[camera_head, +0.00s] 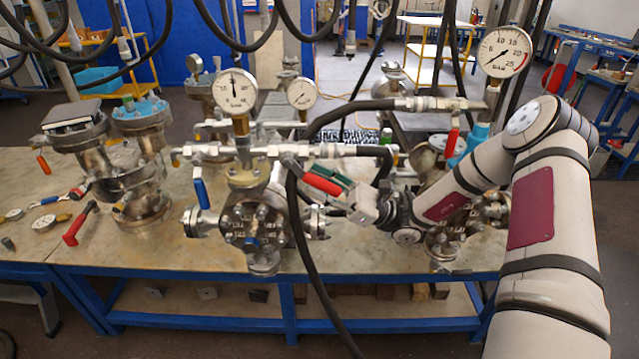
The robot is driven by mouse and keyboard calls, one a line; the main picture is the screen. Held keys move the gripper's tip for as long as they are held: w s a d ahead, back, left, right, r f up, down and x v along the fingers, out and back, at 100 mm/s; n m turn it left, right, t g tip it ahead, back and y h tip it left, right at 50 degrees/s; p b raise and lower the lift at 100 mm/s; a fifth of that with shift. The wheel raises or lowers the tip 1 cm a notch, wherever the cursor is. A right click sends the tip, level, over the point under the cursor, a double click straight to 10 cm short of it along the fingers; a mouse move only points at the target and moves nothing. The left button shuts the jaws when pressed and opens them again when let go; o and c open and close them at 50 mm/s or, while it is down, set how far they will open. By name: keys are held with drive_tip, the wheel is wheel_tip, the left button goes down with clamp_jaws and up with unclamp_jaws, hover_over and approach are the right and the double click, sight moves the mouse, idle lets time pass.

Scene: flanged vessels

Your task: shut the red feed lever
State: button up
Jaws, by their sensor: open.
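A red lever (323,184) slants across the middle of the camera_head view, beside the central flanged vessel (247,222) and below its hose fitting. My gripper (350,193) reaches in from the right and is open, with its fingers close to the lever's right end. I cannot tell whether the fingers touch the lever or stand around it. A green strip (334,173) lies just above the lever. Another red lever (452,142) hangs down from the fitting near the right gauge. Which red one is the feed lever is not marked.
A blue lever (201,187) hangs left of the central vessel. Black hoses (297,220) loop close to my gripper. Pressure gauges (234,91) stand above the fittings. A red-handled tool (78,225) lies on the bench (165,250). The front bench edge is mostly clear.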

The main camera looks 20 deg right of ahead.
drive_tip(key=shift+d+f, duration=0.1)
drive_tip(key=v, duration=1.1)
drive_tip(key=shift+d+f, duration=0.2)
drive_tip(key=shift+d, duration=0.1)
drive_tip(key=shift+s, duration=0.15)
